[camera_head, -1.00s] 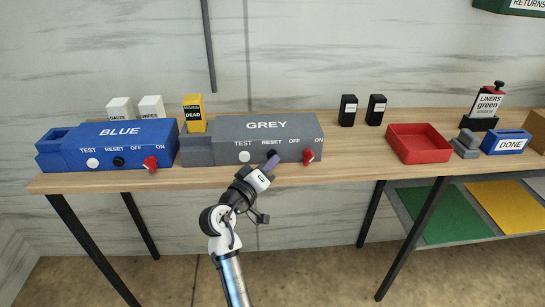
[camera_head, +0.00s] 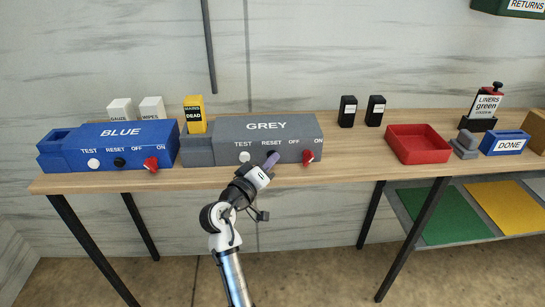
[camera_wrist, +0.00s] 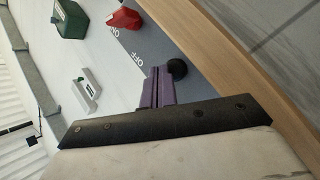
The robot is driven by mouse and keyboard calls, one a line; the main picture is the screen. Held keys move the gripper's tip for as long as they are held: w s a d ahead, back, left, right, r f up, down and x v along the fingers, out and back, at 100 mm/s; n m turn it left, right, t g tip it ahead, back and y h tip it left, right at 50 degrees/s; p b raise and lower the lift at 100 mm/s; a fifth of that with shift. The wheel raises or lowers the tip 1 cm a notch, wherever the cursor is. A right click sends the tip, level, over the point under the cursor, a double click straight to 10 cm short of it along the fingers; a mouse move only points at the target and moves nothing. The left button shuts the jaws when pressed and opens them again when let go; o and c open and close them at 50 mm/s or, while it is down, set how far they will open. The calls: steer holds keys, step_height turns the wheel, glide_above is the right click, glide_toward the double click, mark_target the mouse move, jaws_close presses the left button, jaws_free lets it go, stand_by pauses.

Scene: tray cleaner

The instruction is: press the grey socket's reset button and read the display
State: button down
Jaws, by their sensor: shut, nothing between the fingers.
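The grey socket (camera_head: 266,127) sits on the wooden table, marked TEST, RESET, OFF and ON. It has a white test button (camera_head: 244,156) and a red switch (camera_head: 308,157). My gripper (camera_head: 271,161) is shut and empty, its purple fingertips in front of the RESET position, hiding the button in the head view. In the wrist view the black reset button (camera_wrist: 177,68) shows right beside the purple fingertips (camera_wrist: 158,78); I cannot tell if they touch. A yellow block (camera_head: 194,115) at the socket's left end appears to read MAINS DEAD.
The blue socket (camera_head: 120,133) stands close on the left, with two white blocks (camera_head: 136,108) behind. Two black blocks (camera_head: 361,110), a red tray (camera_head: 418,144) and a blue DONE box (camera_head: 505,142) are to the right.

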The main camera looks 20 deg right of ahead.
steer(key=shift+w+f, duration=0.15)
steer(key=shift+f, duration=0.05)
steer(key=shift+s+f+b, duration=0.2)
steer(key=shift+f+b, duration=0.1)
steer(key=shift+f, duration=0.2)
steer(key=shift+s+a+f, duration=0.1)
steer(key=shift+s+f, duration=0.2)
steer(key=shift+s, duration=0.1)
steer(key=shift+s+a+r, duration=0.1)
steer(key=shift+s+a, duration=0.15)
steer(key=shift+s, duration=0.55)
steer(key=shift+s+a+r, duration=0.1)
steer(key=shift+s+a, duration=0.1)
steer(key=shift+s, duration=0.6)
steer(key=shift+s+a, duration=0.25)
steer(key=shift+s, duration=0.55)
